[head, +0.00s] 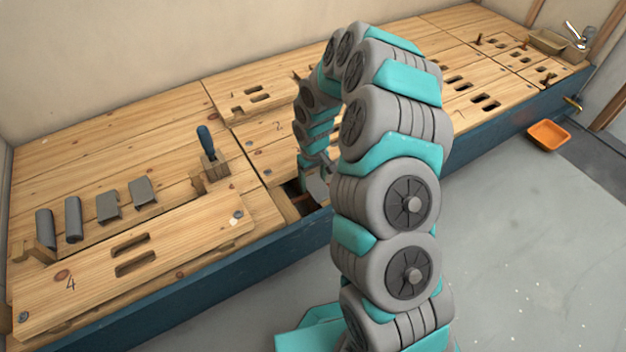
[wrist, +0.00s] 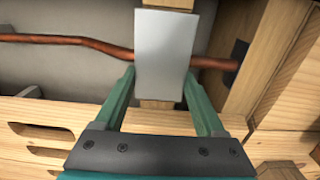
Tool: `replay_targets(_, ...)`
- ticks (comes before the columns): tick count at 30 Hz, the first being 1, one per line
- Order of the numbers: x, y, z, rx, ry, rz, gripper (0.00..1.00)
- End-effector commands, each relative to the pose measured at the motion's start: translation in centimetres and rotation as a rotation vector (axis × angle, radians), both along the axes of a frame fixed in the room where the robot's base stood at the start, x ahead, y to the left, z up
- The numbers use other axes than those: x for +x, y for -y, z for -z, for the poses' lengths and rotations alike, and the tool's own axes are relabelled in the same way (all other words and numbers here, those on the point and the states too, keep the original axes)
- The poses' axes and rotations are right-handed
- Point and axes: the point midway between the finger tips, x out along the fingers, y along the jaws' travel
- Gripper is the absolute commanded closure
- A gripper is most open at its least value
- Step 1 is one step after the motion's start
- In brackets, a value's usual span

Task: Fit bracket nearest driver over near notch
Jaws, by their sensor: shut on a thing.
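My gripper (wrist: 160,90) is shut on a grey bracket (wrist: 166,55), a flat-looking plate between its green fingers in the wrist view. The bracket is in front of a wooden joist (wrist: 158,119), where a copper pipe (wrist: 75,42) crosses behind it. The notch is hidden by the bracket, and I cannot tell whether bracket and joist touch. In the head view, a grey piece (head: 318,188) shows at my gripper, over the floor opening, partly hidden by my arm. The blue-handled driver (head: 205,138) stands in a wooden block to the left.
Several grey brackets (head: 142,192) stand in a row at the left on the boards. A loose slotted board marked 4 (head: 190,236) lies in front of them. An orange tray (head: 548,135) is on the floor.

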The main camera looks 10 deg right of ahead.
Motion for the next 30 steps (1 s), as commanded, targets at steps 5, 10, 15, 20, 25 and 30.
replay_targets(5, 0.0, 0.0, 0.3, 0.0, 0.0, 0.0, 0.27)
replay_targets(10, 0.0, 0.0, 0.2, 0.0, 0.0, 0.0, 0.08)
replay_targets(15, 0.0, 0.0, 0.3, 0.0, 0.0, 0.0, 0.0)
replay_targets(20, 0.0, 0.0, 0.2, 0.0, 0.0, 0.0, 0.0)
replay_targets(25, 0.0, 0.0, -0.9, -0.001, 0.0, 0.0, 0.0)
replay_targets(30, 0.1, 0.0, -3.4, 0.001, 0.003, 0.001, 0.0)
